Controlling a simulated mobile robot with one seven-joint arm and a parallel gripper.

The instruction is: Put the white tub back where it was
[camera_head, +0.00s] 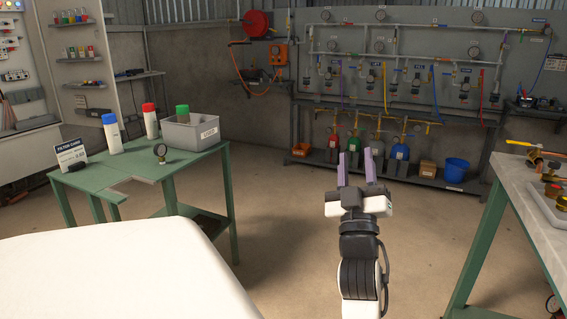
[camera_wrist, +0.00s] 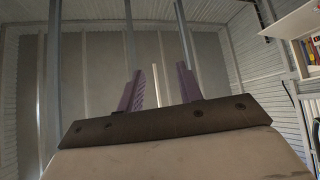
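I see nothing that is clearly a white tub. The closest is a light grey open bin (camera_head: 190,132) with a label on its front, at the right end of the green table (camera_head: 140,168). A green-capped canister (camera_head: 182,113) stands up out of it. Two white canisters stand left of the bin, one with a blue cap (camera_head: 112,134) and one with a red cap (camera_head: 150,121). My gripper (camera_head: 356,165) is raised over the open floor, right of the green table, with its purple fingers pointing up. The fingers are apart and empty, also in the wrist view (camera_wrist: 160,85).
A gauge (camera_head: 160,153) and a sign (camera_head: 71,155) sit on the green table. A workbench (camera_head: 530,200) with a tray of brass fittings (camera_head: 545,208) is at the right. A pipe panel with a lower shelf (camera_head: 400,175) is at the back. The middle floor is clear.

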